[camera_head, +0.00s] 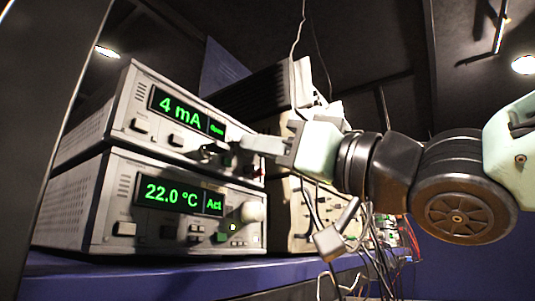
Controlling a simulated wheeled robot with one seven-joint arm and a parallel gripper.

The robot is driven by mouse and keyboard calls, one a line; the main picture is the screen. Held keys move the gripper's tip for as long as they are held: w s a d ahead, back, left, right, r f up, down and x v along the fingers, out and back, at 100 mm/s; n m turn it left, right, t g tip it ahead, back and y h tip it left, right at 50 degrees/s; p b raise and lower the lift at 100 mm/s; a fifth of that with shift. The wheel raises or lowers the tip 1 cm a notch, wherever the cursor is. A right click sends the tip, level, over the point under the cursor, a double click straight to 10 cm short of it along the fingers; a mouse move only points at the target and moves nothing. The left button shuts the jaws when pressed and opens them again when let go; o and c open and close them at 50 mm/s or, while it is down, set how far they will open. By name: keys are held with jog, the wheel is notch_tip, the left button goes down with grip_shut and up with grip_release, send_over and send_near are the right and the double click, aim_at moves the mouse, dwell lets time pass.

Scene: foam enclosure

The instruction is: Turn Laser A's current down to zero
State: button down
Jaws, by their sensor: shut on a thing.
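The upper instrument (122,122) is a pale box on the shelf stack. Its display (185,112) reads 4 mA in green, with a small side field too blurred to read surely. My gripper (238,147) reaches in from the right and is shut on the knob at the right end of this front panel. The fingers hide most of the knob. No label naming Laser A is readable.
A matching lower unit (110,205) shows 22.0 °C and Act, with its own pale round knob (252,211) just below my gripper. Both stand on a blue shelf (150,278). More instruments and loose cables (372,255) are at right. A dark post (50,90) stands at left.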

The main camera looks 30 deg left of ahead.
jog(key=n+g, duration=0.2)
jog(key=n, duration=0.2)
jog(key=n+g+h, duration=0.1)
jog(key=n, duration=0.3)
jog(key=n+g, duration=0.2)
jog(key=n, duration=0.1)
jog(key=shift+w+r+n+g+h+p, duration=0.1)
jog(key=shift+w+n+g+h+p, duration=0.2)
jog(key=shift+w+n+h, duration=0.1)
jog(key=c, duration=1.2)
grip_release()
jog(key=shift+s, duration=0.1)
jog(key=shift+c, duration=0.2)
jog(key=b+v, duration=0.7)
jog(key=v, duration=1)
jog(key=shift+d, duration=0.3)
